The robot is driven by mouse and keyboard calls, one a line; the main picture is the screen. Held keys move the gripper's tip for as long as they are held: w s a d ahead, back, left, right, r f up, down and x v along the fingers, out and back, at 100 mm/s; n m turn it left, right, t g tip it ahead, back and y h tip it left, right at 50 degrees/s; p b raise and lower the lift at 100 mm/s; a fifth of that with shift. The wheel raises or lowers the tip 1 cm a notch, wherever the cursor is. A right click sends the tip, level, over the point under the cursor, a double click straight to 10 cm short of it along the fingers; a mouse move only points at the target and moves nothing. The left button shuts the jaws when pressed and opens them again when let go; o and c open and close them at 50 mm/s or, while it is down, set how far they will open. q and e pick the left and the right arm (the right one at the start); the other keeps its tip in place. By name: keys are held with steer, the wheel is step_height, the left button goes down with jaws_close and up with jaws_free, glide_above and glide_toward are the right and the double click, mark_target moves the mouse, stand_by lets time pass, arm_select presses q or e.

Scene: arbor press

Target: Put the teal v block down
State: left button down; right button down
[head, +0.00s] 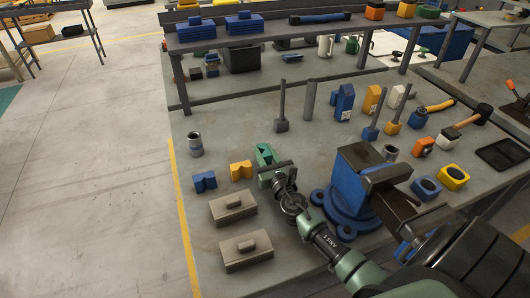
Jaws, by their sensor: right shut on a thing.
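The teal v block (265,153) is at the end of my right gripper (275,168), on the left half of the workbench. The right gripper is shut on it, and the jaws hide the block's near part. I cannot tell whether the block's underside touches the bench top. My left gripper is not in view.
Two grey blocks with raised grips (232,206) lie in front. A metal cylinder (195,145) stands at the left. Upright tools (282,108) stand behind. Bare bench (225,135) lies behind the v blocks.

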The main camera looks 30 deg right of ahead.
steer(key=shift+f, duration=0.1)
steer(key=shift+w+d+f+b, duration=0.1)
steer(key=shift+d+f+b, duration=0.15)
steer(key=shift+f+b, duration=0.2)
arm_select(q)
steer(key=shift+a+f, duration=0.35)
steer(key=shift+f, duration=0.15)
arm_select(e)
steer(key=shift+a+r, duration=0.1)
steer(key=c, duration=1.1)
jaws_free()
steer(key=shift+f, duration=0.2)
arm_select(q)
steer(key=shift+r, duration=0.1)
arm_select(e)
steer(key=shift+r, duration=0.1)
